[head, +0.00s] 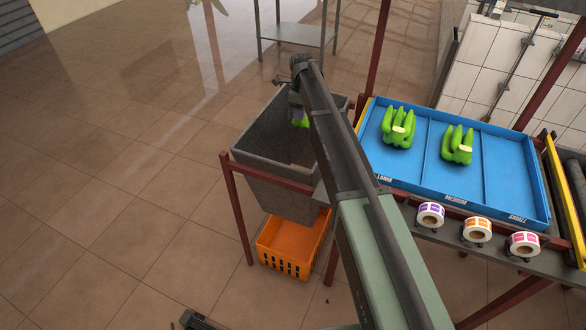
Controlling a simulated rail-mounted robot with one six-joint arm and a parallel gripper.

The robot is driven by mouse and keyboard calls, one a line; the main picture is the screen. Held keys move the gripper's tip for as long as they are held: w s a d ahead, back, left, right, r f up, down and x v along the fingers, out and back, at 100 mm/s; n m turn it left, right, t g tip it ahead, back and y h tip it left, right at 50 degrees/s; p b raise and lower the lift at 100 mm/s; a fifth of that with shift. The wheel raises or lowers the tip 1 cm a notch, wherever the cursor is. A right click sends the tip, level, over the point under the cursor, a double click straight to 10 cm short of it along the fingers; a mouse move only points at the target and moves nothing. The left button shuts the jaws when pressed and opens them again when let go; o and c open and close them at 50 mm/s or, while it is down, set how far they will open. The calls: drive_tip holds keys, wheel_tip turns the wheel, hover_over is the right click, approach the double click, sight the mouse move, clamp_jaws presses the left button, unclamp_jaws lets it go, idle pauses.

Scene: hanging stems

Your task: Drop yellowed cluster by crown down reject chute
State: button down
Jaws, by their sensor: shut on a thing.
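My gripper (297,110) is over the grey reject chute (262,192), a hopper in a dark red frame, and is mostly hidden behind my arm. It is shut on a banana cluster (301,123).
An orange crate (270,262) stands on the floor under the chute. At right, a blue tray (425,155) holds two green banana clusters (398,127) (457,145) in its lanes. Label rolls (430,215) line its front. Open floor lies left.

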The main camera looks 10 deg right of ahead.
drive_tip(key=shift+f, duration=0.15)
drive_tip(key=c, duration=0.8)
unclamp_jaws()
drive_tip(key=shift+o, duration=0.2)
wheel_tip(320, 180, up, 11)
drive_tip(key=p, duration=1.1)
